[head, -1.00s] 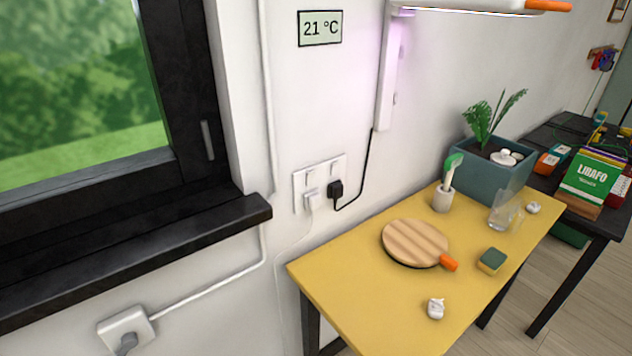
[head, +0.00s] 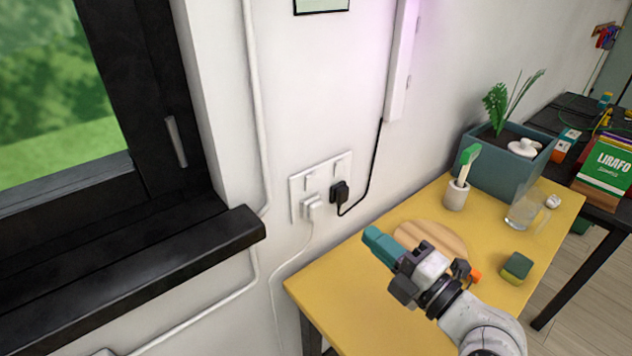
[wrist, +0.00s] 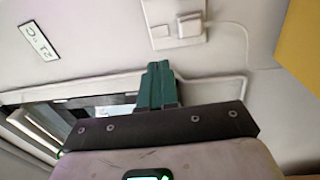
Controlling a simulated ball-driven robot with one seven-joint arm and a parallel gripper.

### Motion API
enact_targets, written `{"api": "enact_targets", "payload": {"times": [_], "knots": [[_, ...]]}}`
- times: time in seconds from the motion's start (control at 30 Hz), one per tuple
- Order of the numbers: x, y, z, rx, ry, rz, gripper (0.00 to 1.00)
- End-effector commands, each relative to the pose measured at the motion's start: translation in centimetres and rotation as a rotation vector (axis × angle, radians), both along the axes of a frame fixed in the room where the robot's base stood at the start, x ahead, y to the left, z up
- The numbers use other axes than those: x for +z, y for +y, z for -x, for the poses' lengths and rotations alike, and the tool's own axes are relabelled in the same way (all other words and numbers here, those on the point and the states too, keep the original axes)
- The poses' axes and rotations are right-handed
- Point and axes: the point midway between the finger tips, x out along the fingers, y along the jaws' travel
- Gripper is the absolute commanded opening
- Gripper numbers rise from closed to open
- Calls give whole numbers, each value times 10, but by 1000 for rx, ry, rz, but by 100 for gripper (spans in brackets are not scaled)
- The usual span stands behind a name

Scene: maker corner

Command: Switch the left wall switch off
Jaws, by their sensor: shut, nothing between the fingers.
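A white wall plate (head: 293,196) is on the wall above the table's left end. Its left switch (head: 309,181) is a small white rocker above a white plug (head: 312,207). Its right switch (head: 337,168) is above a black plug (head: 339,192). The rocker positions are too small to tell. My gripper (head: 376,241), with teal fingers, is shut and empty over the yellow table, to the lower right of the plate and apart from it. In the wrist view, the shut fingers (wrist: 156,80) point toward the wall, below a white plate (wrist: 160,32).
The yellow table (head: 350,290) holds a round wooden board (head: 435,236), a sponge (head: 517,267), a glass (head: 522,212) and a brush pot (head: 457,194). A black window sill (head: 190,238) juts out left of the plate. A black cord (head: 372,165) hangs above the right plug.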

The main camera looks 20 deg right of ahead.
Motion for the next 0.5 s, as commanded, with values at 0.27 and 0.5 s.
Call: {"api": "enact_targets", "payload": {"times": [0.27, 0.5], "knots": [[6, -2, -1, -10, -35, 20, 0], [7, -1, -3, -9, -33, 20, 0]]}}
